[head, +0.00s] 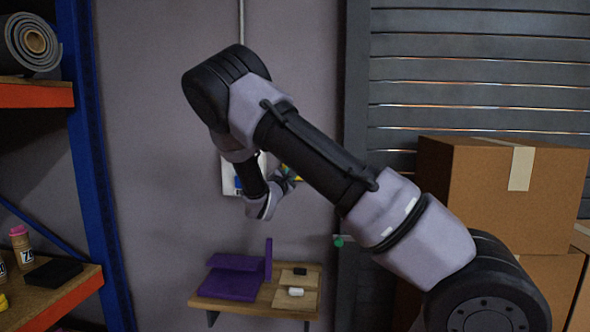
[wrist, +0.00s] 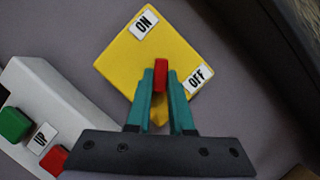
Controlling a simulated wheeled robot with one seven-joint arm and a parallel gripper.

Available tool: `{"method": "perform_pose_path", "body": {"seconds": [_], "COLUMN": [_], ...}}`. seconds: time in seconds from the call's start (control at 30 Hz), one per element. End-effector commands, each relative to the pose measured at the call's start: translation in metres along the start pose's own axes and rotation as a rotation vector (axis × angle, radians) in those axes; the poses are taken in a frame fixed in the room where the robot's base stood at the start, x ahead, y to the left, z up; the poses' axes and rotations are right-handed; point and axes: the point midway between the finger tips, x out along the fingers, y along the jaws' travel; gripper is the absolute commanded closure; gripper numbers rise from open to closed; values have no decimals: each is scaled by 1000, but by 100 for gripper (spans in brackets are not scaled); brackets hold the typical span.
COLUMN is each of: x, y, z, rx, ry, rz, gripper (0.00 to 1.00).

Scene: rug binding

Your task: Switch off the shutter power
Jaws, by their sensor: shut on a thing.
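A yellow switch plate (wrist: 115,68) fills the upper middle of the wrist view, turned at a slant. It has an ON label (wrist: 145,24) at the top and an OFF label (wrist: 199,78) at the right. My gripper (wrist: 161,77) has its teal fingers shut on a red switch handle (wrist: 160,75) near the plate's middle, a bit closer to OFF than to ON. The fingers hide the rest of the handle and its pivot. In the head view my gripper (head: 286,180) is at the wall, and only a bit of yellow shows behind my arm.
A white control box (wrist: 45,85) with a green button, a red button and an UP label sits left of the plate. Below, a small wooden shelf (head: 250,307) holds purple pieces. The slatted shutter (head: 480,70) and cardboard boxes (head: 500,190) stand right; blue-post shelving (head: 95,160) is left.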

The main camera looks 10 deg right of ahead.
Motion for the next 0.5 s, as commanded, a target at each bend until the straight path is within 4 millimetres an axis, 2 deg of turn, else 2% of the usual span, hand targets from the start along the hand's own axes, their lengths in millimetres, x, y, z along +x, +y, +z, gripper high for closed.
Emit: {"method": "perform_pose_path", "body": {"seconds": [0.5], "x": [-1], "y": [-2], "z": [-2], "rx": [-109], "ry": [5], "rz": [44], "gripper": [100]}}
